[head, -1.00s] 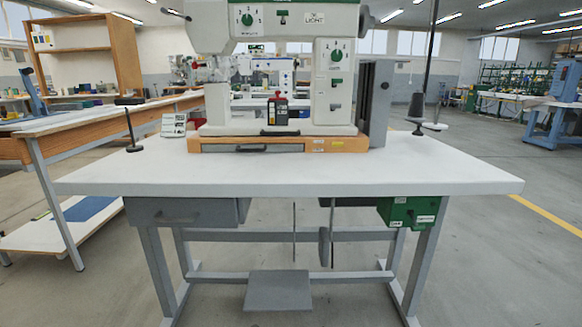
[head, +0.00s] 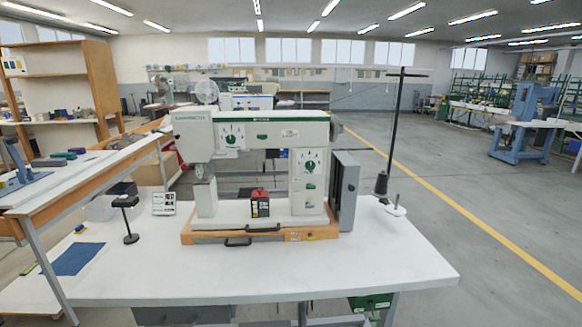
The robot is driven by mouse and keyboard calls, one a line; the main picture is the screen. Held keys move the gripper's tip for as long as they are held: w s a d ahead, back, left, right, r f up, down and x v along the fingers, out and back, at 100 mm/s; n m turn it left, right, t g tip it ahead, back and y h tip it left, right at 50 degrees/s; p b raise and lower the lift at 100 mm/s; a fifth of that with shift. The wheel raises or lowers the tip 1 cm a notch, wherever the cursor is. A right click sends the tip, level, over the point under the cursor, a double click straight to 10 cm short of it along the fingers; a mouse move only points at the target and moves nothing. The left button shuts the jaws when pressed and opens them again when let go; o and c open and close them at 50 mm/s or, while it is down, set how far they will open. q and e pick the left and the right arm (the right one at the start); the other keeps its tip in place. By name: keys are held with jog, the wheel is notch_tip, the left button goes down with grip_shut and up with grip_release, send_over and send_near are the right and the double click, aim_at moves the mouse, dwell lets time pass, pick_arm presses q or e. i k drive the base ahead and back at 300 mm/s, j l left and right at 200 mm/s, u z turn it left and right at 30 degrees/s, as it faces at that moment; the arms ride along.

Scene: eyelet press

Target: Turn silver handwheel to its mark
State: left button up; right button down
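The white and green machine (head: 265,131) stands on the worktable in the middle of the head view. A grey handwheel (head: 336,126) sits at the right end of its upper arm, seen nearly edge-on. Its mark is too small to make out. Dials show on the machine's front: an upper dial (head: 231,137) and a lower dial (head: 310,168). Neither of my grippers is in view.
The white tabletop (head: 380,262) is clear in front of the machine. A dark thread stand (head: 392,140) with a cone rises at the right, close to the handwheel side. A small black lamp-like stand (head: 129,220) is at the left. A grey box (head: 344,190) stands beside the machine's right end.

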aim_at(336, 129)
jog(key=l+u, duration=0.15)
jog(key=l, duration=0.7)
jog(key=l+u, duration=0.2)
jog(key=l, duration=0.65)
jog(key=k+l+u, duration=0.15)
jog(key=l, duration=0.7)
jog(key=i+l, duration=0.2)
jog(key=l, duration=0.2)
jog(key=i+l+u, duration=0.15)
jog(key=l, duration=0.2)
jog(key=i+l, duration=0.15)
jog(key=l, duration=0.25)
jog(key=i+l+u, duration=0.1)
jog(key=l, duration=0.3)
jog(key=i+l, duration=0.2)
jog(key=l, duration=0.2)
jog(key=i+l+u, duration=0.15)
jog(key=l, duration=0.25)
